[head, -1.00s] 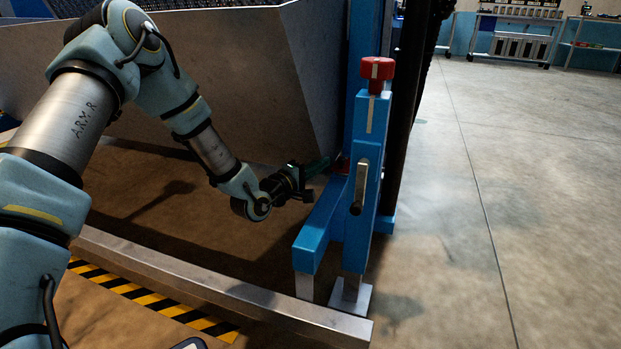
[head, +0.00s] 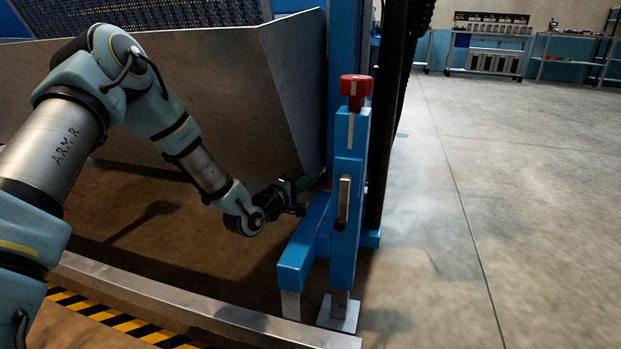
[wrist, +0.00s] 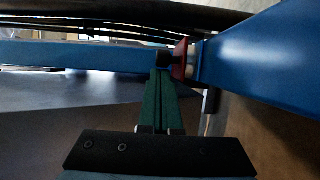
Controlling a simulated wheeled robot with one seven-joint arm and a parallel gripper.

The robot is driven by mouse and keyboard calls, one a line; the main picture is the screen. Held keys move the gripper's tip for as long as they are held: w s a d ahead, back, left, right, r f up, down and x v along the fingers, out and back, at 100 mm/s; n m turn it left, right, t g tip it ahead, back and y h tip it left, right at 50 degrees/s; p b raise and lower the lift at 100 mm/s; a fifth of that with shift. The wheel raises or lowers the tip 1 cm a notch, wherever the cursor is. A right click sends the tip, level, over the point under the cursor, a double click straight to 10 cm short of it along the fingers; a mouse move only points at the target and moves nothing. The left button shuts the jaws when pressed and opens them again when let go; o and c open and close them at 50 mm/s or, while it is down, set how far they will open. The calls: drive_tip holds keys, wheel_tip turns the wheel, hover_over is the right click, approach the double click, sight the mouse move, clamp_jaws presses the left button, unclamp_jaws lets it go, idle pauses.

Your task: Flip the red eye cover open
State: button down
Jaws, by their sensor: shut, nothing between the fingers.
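The red eye cover (wrist: 180,60) shows in the wrist view as a small red piece beside a dark block, between the blue beam and the blue post. In the head view, only a sliver of red (head: 326,183) shows behind the blue post, mostly hidden. My gripper (wrist: 161,72) has green fingers, which are closed together with nothing between them. Their tips are close to the left of the red piece in the wrist view; I cannot tell whether they touch it. In the head view my gripper (head: 318,178) reaches in behind the blue frame from the left.
A blue post (head: 346,190) with a red knob (head: 356,87) on top and a metal handle (head: 343,202) stands right of my gripper. A large grey bin (head: 200,90) is behind my arm. A metal floor rail (head: 180,305) runs in front. Open floor lies right.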

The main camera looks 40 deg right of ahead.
drive_tip(key=shift+s, duration=0.25)
drive_tip(key=shift+s+d+r+p, duration=0.1)
drive_tip(key=shift+s+d+p, duration=0.2)
drive_tip(key=shift+s+p, duration=0.55)
drive_tip(key=shift+s+d+p, duration=0.6)
drive_tip(key=shift+s+p, duration=0.15)
drive_tip(key=shift+p, duration=0.2)
drive_tip(key=shift+s, duration=0.1)
